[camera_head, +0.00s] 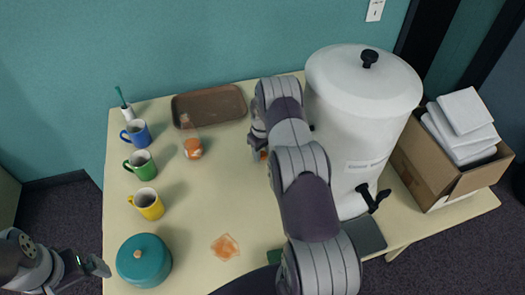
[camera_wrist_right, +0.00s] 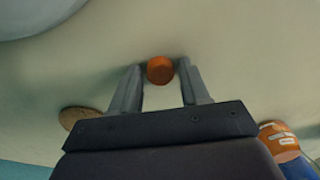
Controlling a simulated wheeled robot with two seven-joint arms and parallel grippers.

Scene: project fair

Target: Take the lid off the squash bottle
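The squash bottle (camera_head: 193,148) stands on the table left of my right arm, with a clear upper part and an orange lower part. Its neck is too small to read clearly. What looks like its orange, labelled body is at the lower right of the right wrist view (camera_wrist_right: 278,138). A small round orange lid (camera_wrist_right: 160,71) is between the fingertips of my right gripper (camera_wrist_right: 160,78), with a gap on each side. In the head view the lid (camera_head: 263,155) shows beside the right gripper (camera_head: 257,148), partly hidden. My left gripper (camera_head: 88,265) is at the lower left, away from the bottle.
A brown tray (camera_head: 210,104) lies behind the bottle. Blue (camera_head: 136,133), green (camera_head: 141,165) and yellow (camera_head: 148,204) mugs line the left side, with a teal pot (camera_head: 144,261) in front. A big white dispenser (camera_head: 362,105) stands right of my arm. An orange patch (camera_head: 225,247) lies on the table.

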